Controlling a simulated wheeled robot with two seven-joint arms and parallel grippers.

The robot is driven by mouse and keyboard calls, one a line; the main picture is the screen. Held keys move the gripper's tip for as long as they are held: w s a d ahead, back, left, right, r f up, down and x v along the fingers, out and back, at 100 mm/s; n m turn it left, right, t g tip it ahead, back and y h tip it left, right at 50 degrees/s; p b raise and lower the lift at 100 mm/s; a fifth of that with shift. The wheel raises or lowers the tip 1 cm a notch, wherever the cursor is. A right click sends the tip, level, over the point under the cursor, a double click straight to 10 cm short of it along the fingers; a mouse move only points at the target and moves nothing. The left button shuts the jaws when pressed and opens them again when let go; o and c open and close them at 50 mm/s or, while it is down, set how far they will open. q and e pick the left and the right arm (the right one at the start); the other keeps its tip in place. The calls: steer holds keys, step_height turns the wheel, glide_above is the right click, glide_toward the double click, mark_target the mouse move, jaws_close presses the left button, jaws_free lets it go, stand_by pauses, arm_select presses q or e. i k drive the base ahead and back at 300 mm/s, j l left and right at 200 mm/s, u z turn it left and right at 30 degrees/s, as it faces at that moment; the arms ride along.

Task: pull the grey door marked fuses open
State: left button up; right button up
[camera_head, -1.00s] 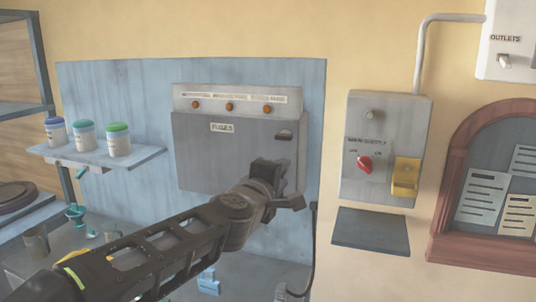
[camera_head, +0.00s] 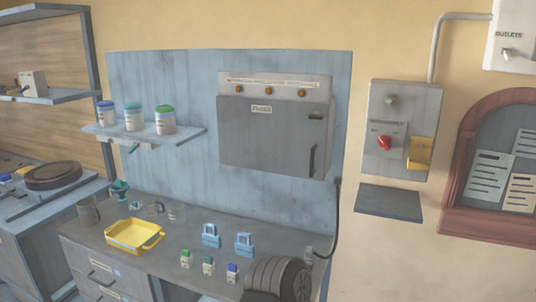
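The grey door marked FUSES (camera_head: 265,135) is on a grey wall box in the middle of the head view. It sits flush and looks shut. A dark vertical handle (camera_head: 313,160) is at its lower right, with nothing on it. A small dark slot (camera_head: 316,115) is at its upper right. Neither of my grippers is in view.
Above the door are orange buttons (camera_head: 268,90). A shelf (camera_head: 190,138) with jars is to the left. The counter below holds a yellow tray (camera_head: 110,237), blue padlock-like items (camera_head: 211,236) and a dark ribbed object (camera_head: 285,280). A switch box (camera_head: 400,105) hangs right.

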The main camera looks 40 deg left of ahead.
mark_target(277, 136)
steer(key=i+j, duration=0.25)
steer(key=i, duration=0.25)
steer(key=u, duration=1.6)
